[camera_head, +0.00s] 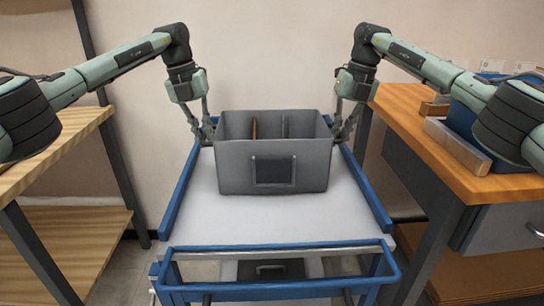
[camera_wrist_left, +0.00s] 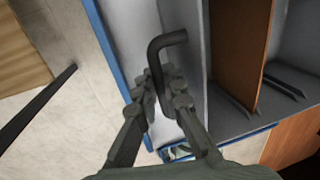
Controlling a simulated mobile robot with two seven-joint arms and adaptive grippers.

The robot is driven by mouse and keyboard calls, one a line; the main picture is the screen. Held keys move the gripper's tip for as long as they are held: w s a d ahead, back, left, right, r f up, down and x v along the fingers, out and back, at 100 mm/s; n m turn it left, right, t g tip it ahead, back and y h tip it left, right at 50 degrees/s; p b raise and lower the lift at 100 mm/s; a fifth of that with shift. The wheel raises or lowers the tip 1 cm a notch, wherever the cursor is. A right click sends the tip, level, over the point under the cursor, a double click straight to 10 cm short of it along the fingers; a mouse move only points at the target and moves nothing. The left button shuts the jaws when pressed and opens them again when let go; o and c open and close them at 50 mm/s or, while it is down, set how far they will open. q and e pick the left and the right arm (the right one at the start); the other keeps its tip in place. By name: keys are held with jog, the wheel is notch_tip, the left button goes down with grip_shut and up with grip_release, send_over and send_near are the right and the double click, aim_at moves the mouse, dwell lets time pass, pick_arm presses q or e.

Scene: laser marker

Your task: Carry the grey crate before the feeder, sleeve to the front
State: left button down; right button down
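The grey crate (camera_head: 232,175) is an open box on the white top of a blue-framed cart (camera_head: 340,215). A dark framed rectangle, seemingly the sleeve (camera_head: 273,170), is on the face towards me. Inside stand a brown board (camera_head: 254,128) and dark dividers. My left gripper (camera_head: 207,135) is at the crate's left side; in the left wrist view its fingers (camera_wrist_left: 163,82) are closed together on a dark bent handle (camera_wrist_left: 167,42) on the crate's wall. My right gripper (camera_head: 342,133) is at the crate's right side, its fingertips too small to read.
A wooden bench (camera_head: 420,120) with a drawer stands close on the right, bearing a blue bin (camera_head: 462,120) and a pale block (camera_head: 455,146). A wooden shelf (camera_head: 70,150) stands on the left. The cart's blue rail (camera_head: 275,247) crosses in front; bare white top lies before the crate.

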pick_arm(q)
jog(key=shift+r, duration=0.15)
pick_arm(e)
jog(key=shift+r, duration=0.1)
dwell(0.4)
